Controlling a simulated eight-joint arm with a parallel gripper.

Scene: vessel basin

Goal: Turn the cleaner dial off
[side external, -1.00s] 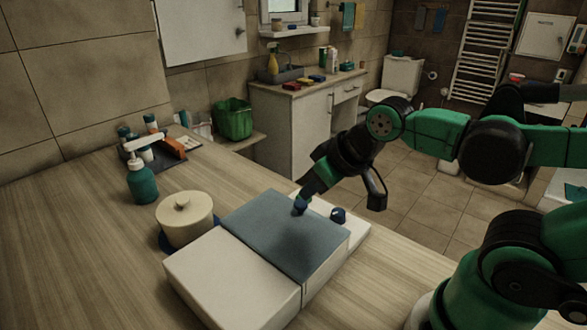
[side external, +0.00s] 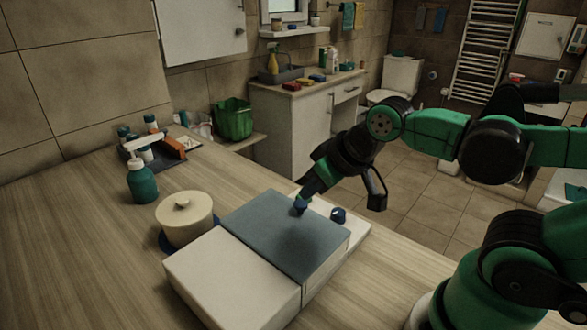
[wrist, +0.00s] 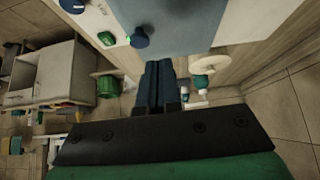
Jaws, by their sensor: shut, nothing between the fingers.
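The cleaner is a low box with a grey-blue lid (side external: 280,235) and a white panel (side external: 357,231) along its far edge. Two blue dials sit on that panel. One dial (side external: 301,206) is right below my fingertips; it also shows in the wrist view (wrist: 139,39), just up and left of the fingertips. The other dial (side external: 338,215) stands to the right and also shows at the wrist view's top edge (wrist: 72,5). My gripper (side external: 305,193) points down with its fingers together and empty; its fingers also show in the wrist view (wrist: 157,68). I cannot tell whether they touch the dial.
A white block (side external: 230,280) lies against the cleaner's near left side. A cream lidded pot (side external: 185,218) and a teal pump bottle (side external: 141,181) stand on the wooden counter (side external: 80,240) to the left. A green basket (side external: 233,120) is farther back.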

